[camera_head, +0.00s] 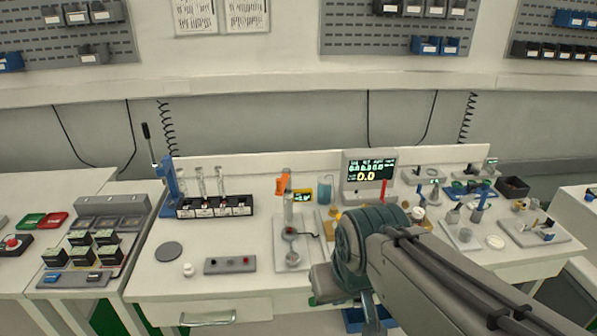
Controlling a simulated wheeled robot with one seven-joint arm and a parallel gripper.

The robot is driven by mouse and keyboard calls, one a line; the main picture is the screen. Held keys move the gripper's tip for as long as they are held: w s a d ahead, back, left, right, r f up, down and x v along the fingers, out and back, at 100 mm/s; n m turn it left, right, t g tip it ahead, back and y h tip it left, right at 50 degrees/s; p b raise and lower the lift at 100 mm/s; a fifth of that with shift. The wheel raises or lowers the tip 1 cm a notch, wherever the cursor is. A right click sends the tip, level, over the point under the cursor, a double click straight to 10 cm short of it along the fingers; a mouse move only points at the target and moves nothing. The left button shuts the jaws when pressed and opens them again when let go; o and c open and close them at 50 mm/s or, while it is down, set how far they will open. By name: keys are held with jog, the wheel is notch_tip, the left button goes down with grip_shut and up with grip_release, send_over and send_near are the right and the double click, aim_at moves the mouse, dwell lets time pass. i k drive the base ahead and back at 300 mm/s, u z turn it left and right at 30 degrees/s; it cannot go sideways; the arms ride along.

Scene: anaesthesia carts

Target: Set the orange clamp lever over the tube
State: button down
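The orange clamp lever (283,184) stands near the top of a slim upright fixture on the bench, left of the picture's middle. A pale upright tube (288,208) shows just below the lever; whether the lever touches it is too small to tell. The fixture rises from a light grey base plate (284,258). My arm reaches in from the lower right, and its end (368,312) hangs low at the bench's front edge, right of and nearer than the fixture. My fingertips are not clear, and I see nothing held.
A larger display (369,176) is behind my arm. A black rack of glass tubes (214,207) stands left. A grey button box (230,265) lies in front left.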

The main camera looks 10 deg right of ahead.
aim_at(283, 177)
jog(key=z, duration=0.15)
jog(key=i, duration=1)
